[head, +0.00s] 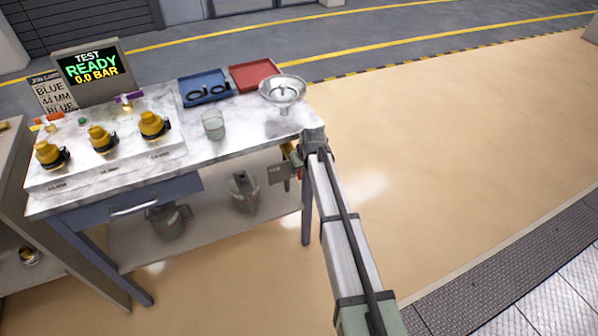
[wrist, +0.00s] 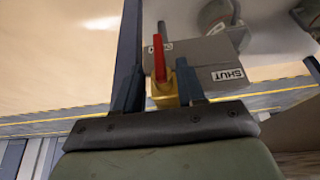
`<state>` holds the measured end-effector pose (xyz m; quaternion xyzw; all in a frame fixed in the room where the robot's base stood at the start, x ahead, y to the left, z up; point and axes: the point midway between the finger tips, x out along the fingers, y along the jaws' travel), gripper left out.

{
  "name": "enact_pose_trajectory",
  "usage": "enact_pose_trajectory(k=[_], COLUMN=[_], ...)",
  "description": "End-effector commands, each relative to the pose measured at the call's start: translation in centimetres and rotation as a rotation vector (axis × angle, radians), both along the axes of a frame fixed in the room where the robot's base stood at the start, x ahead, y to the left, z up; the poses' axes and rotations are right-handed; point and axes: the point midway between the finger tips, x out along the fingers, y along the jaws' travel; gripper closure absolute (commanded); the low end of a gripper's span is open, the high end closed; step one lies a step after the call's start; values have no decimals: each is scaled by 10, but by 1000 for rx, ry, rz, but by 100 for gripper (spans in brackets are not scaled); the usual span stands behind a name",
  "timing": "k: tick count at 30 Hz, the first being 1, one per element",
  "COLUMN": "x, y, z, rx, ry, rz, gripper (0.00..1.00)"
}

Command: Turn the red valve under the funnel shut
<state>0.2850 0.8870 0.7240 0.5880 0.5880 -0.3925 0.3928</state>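The valve has a red lever (wrist: 160,58) on a yellow body (wrist: 164,92). In the wrist view the lever points up the picture, across a partly hidden label on a grey plate (wrist: 205,52). A SHUT label (wrist: 227,75) is to the right of the lever. My gripper (wrist: 158,68) is open, with one finger on each side of the lever and yellow body. I cannot tell whether either finger touches. In the head view the funnel (head: 282,90) stands at the table's right end. My gripper (head: 300,152) is below it, hiding most of the valve.
A glass beaker (head: 213,124), a blue tray (head: 204,86) and a red tray (head: 253,77) are on the marble tabletop (head: 245,135). Yellow-capped fittings (head: 152,124) stand at left. The floor right of the table is clear.

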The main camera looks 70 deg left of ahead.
Motion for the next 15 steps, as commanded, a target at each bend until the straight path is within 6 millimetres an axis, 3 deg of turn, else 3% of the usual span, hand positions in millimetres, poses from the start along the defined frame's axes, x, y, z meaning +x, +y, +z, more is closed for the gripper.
enact_pose_trajectory(k=[6,15], x=[0,0], y=[13,19], z=[-30,-45], rx=[-1,0], ry=[1,0], rz=[0,0], gripper=[61,61])
